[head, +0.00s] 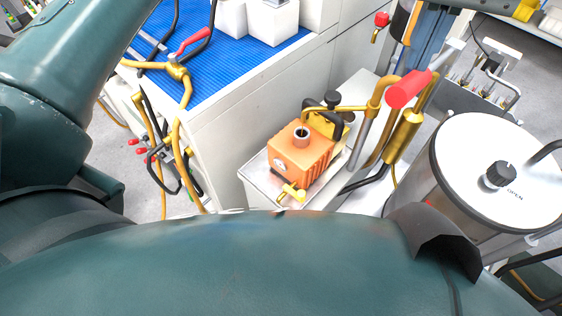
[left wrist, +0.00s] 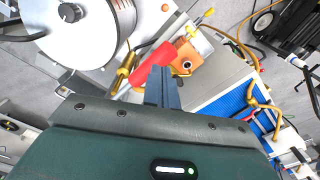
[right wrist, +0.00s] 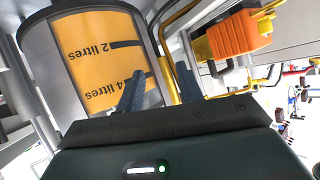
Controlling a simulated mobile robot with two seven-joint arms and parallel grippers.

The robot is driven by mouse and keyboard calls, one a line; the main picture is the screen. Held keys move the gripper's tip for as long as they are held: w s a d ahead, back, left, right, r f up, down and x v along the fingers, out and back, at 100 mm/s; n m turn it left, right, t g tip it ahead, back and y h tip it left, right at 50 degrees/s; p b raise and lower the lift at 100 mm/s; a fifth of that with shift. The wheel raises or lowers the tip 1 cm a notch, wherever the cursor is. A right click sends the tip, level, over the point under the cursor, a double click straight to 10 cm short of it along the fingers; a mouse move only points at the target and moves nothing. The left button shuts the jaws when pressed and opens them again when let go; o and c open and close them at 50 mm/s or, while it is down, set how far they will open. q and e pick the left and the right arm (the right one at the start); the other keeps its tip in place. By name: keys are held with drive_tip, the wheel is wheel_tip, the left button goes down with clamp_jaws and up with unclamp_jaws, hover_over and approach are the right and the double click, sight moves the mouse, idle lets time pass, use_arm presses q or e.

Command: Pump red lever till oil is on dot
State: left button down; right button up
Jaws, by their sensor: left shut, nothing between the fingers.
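The red lever (head: 408,89) sticks out from the brass pump (head: 403,136) above the orange box (head: 300,154). A brass spout hangs over the box's round, dark opening (head: 301,133). A small pale round gauge (head: 279,162) is on the box's side; I cannot make out a dot or oil level. In the left wrist view my left gripper (left wrist: 161,72) is shut and empty, its tips beside the red lever (left wrist: 150,62); I cannot tell whether they touch. In the right wrist view my right gripper (right wrist: 160,80) is open and empty, near the tank and orange box.
A white-topped round tank (head: 500,165) with a black knob stands right of the pump; its orange panel (right wrist: 103,60) reads 2 and 4 litres. A blue mat (head: 230,58) covers the bench at left. My arms hide the front of the head view.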

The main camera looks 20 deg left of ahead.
sight(407, 83)
idle(0.4)
